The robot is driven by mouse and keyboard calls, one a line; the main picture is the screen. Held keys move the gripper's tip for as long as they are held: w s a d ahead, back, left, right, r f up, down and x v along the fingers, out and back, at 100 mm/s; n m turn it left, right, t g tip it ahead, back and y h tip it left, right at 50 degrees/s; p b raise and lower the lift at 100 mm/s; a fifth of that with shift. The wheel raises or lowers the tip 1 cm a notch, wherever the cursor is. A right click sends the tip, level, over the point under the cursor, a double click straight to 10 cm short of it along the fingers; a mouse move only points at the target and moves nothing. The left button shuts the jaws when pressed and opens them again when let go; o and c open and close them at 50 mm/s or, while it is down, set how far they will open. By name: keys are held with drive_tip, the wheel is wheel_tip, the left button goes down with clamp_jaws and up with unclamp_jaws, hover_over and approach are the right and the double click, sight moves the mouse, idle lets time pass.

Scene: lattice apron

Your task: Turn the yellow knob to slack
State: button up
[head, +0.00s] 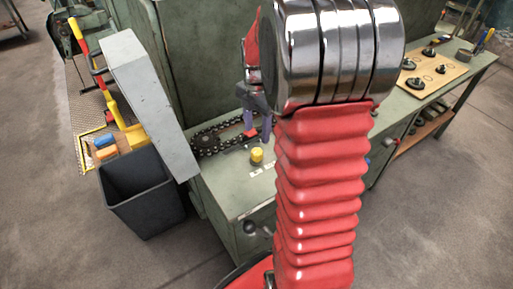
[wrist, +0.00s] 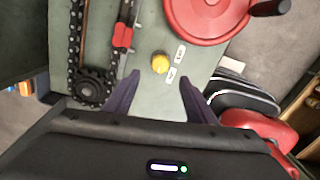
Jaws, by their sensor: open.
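The yellow knob (head: 257,155) stands on the green machine top, close to its front edge. In the wrist view the knob (wrist: 159,63) lies ahead of the gap between my fingertips, roughly centred. Two small white labels sit beside it, an upper one (wrist: 180,54) and a lower one (wrist: 171,75); their print is too small to read surely. My gripper (wrist: 159,79) is open and empty, with purple fingers on either side and no visible contact with the knob. In the head view my gripper (head: 257,128) is above and behind the knob, partly hidden by my arm.
A black chain on a sprocket (wrist: 92,84) lies left of the knob, with a red block (wrist: 122,37) between. A red handwheel (wrist: 208,14) is close at the upper right. A dark bin (head: 143,190) and grey panel (head: 150,100) stand left in the head view.

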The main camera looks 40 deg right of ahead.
sight(257, 151)
wheel_tip(257, 151, down, 9)
idle(0.4)
drive_tip(key=shift+c, duration=0.2)
drive_tip(key=c, duration=1)
